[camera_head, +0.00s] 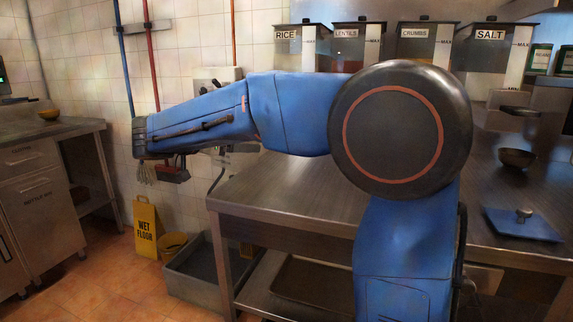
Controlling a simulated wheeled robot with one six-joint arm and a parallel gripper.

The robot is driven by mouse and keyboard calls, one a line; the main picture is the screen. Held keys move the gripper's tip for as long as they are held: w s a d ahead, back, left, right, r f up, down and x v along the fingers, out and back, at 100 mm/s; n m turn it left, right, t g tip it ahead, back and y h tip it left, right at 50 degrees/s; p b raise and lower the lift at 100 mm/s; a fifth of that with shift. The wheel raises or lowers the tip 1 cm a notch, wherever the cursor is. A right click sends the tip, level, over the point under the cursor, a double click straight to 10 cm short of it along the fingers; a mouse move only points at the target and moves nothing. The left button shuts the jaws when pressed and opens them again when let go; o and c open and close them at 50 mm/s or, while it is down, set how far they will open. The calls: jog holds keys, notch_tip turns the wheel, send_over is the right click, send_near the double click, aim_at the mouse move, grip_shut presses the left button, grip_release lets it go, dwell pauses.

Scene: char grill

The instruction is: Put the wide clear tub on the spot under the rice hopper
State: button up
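The rice hopper (297,48) is a clear-fronted bin with a black lid and a RICE label, at the left end of the hopper row on the back wall. The spot under it is hidden behind my blue arm. I cannot make out a wide clear tub in this view. My arm crosses the middle of the picture and reaches left. I cannot make out my gripper fingers at its far end.
Hoppers for lentils (357,47), crumbs (428,46) and salt (490,50) stand to the right. The steel counter (290,190) is bare at left. A dark bowl (517,158) and blue lid (523,225) sit at right. A yellow wet-floor sign (146,228) stands on the floor.

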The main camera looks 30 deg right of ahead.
jog(key=d, duration=0.1)
jog(key=s+d+m+g, duration=0.1)
jog(key=d+m+g+h, duration=0.1)
jog(key=shift+s+f, duration=0.25)
jog(key=shift+s, duration=0.15)
jog(key=w+d, duration=0.2)
jog(key=d, duration=0.3)
jog(key=w+d, duration=0.2)
jog(key=d, duration=0.3)
jog(key=w+d, duration=0.2)
jog(key=d, duration=0.4)
jog(key=shift+w, duration=0.2)
jog(key=shift+d+f, duration=0.15)
jog(key=shift+f, duration=1.65)
jog(key=shift+f, duration=0.1)
jog(key=o, duration=0.8)
jog(key=shift+o, duration=0.2)
jog(key=v, duration=1.2)
jog(key=shift+w, duration=0.2)
